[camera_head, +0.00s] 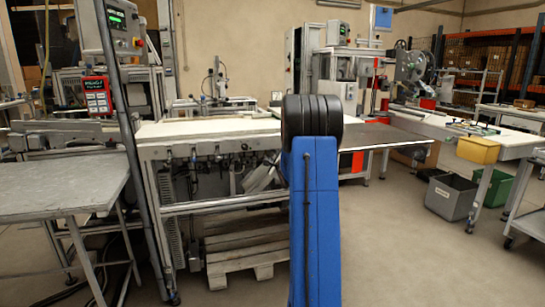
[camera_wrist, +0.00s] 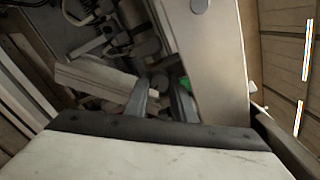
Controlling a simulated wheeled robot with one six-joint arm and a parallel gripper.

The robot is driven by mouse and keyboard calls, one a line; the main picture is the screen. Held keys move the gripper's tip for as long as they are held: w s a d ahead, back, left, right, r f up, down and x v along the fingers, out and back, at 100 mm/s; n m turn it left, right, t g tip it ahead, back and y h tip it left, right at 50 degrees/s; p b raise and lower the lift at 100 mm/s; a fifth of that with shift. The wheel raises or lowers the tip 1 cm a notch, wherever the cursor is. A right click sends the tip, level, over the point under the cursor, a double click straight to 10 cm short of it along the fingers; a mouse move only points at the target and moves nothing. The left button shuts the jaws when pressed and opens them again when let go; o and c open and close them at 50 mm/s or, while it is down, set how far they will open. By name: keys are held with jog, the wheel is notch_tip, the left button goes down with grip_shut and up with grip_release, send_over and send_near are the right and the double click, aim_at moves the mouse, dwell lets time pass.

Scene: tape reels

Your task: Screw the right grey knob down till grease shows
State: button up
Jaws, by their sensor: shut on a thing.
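In the wrist view, the two fingers of my gripper (camera_wrist: 160,94) reach up from the bottom centre. They are closed on a small grey piece (camera_wrist: 159,82), which I take for the right grey knob; the fingers cover much of it, and no grease can be made out. A small green part (camera_wrist: 185,84) shows just right of the fingertips. In the head view my own blue arm stands in front and hides the gripper and its surroundings.
A pale flat panel (camera_wrist: 214,60) rises close to the right of the fingers. A light grey block (camera_wrist: 92,80) lies close to the left. Dark machine parts (camera_wrist: 105,25) crowd behind. In the head view, a long bench (camera_head: 205,129) stands ahead, with a wooden pallet (camera_head: 243,244) beneath.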

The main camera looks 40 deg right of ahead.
jog(key=m, duration=0.4)
jog(key=shift+f+m, duration=0.1)
jog(key=shift+m, duration=0.3)
dwell(0.4)
jog(key=o, duration=1.1)
jog(key=shift+c, duration=0.2)
jog(key=shift+s, duration=0.1)
jog(key=v, duration=1.7)
jog(key=shift+s, duration=0.1)
